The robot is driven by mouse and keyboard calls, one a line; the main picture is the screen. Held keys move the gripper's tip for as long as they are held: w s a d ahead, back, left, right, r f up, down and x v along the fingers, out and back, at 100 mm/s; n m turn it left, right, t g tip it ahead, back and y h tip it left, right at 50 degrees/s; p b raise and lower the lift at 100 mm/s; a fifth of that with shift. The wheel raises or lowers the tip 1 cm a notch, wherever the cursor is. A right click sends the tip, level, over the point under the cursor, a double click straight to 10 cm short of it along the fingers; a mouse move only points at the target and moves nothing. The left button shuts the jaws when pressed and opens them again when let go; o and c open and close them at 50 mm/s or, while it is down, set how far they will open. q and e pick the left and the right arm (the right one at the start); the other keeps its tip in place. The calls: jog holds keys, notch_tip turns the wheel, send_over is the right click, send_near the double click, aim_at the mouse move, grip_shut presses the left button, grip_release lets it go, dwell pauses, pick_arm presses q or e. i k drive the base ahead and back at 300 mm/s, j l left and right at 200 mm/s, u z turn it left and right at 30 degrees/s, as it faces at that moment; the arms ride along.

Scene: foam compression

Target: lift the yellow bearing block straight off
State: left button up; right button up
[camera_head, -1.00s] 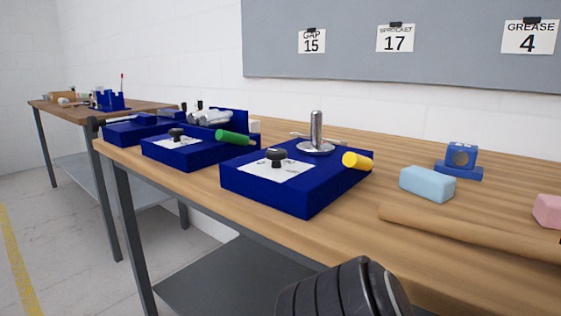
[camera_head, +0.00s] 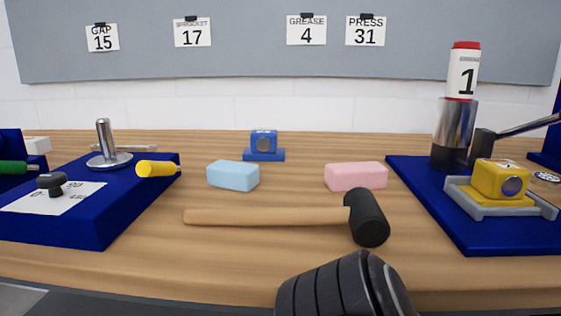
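The yellow bearing block (camera_head: 500,179) sits upright in a grey cradle (camera_head: 479,210) on a blue press base (camera_head: 432,212) at the right. A round grey bore shows on its front face. Neither gripper shows in this view. A dark ribbed rounded part at the bottom centre looks like a piece of my own arm, well apart from the block.
A mallet (camera_head: 280,218) lies across the bench (camera_head: 300,266). Behind it are a light blue block (camera_head: 233,176), a pink block (camera_head: 356,176) and a blue bearing block (camera_head: 264,142). A blue fixture (camera_head: 75,228) with a yellow-handled tool stands left. Bare bench lies in front of the mallet.

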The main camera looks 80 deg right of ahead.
aim_at(494, 181)
jog(key=z, duration=3.7)
